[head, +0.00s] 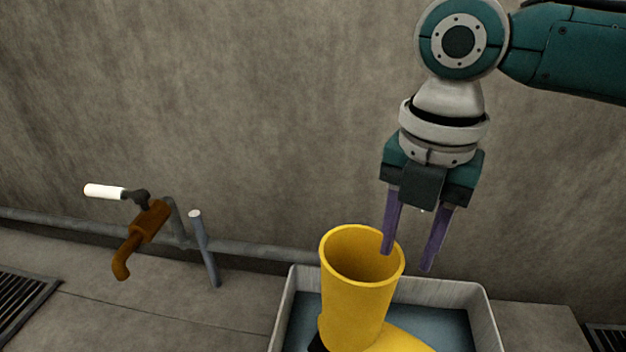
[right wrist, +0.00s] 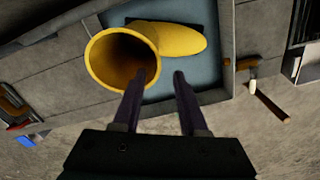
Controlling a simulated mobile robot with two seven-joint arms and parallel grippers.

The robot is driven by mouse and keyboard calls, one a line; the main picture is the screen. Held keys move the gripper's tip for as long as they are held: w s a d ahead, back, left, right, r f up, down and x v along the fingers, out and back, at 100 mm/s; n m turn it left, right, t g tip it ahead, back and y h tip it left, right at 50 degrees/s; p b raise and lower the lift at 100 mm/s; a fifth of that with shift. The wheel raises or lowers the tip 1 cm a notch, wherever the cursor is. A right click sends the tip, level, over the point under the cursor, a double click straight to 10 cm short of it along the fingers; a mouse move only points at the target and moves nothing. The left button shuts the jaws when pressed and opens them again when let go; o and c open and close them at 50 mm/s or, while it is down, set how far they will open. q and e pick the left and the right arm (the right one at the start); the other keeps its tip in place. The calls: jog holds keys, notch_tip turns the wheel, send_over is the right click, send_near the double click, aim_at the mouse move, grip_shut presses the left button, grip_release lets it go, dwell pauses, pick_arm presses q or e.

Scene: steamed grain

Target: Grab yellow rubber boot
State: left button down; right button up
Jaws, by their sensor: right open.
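The yellow rubber boot (head: 352,306) stands upright in a grey tray (head: 285,308), its open top facing up and its toe pointing right. The boot also shows in the right wrist view (right wrist: 180,38), with its round opening to the left. My right gripper (head: 408,260) is open and points down at the boot's rim. In the head view its left finger overlaps the right side of the opening, and the other finger is to the right of the boot. In the right wrist view the fingers (right wrist: 156,76) lie at the rim's edge; I cannot tell whether they touch it. My left gripper is out of view.
A brown tap (head: 149,222) with a white handle and a grey pipe stand along the wall at left. Floor grates (head: 22,298) lie at the left and right edges. In the right wrist view, tools (right wrist: 18,108) lie at the left.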

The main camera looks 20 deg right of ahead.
aim_at(394, 288)
notch_tip(394, 288, down, 9)
jog(key=b, duration=0.7)
jog(key=shift+w+a+r, duration=0.1)
jog(key=shift+r, duration=0.1)
grip_shut()
dwell(0.9)
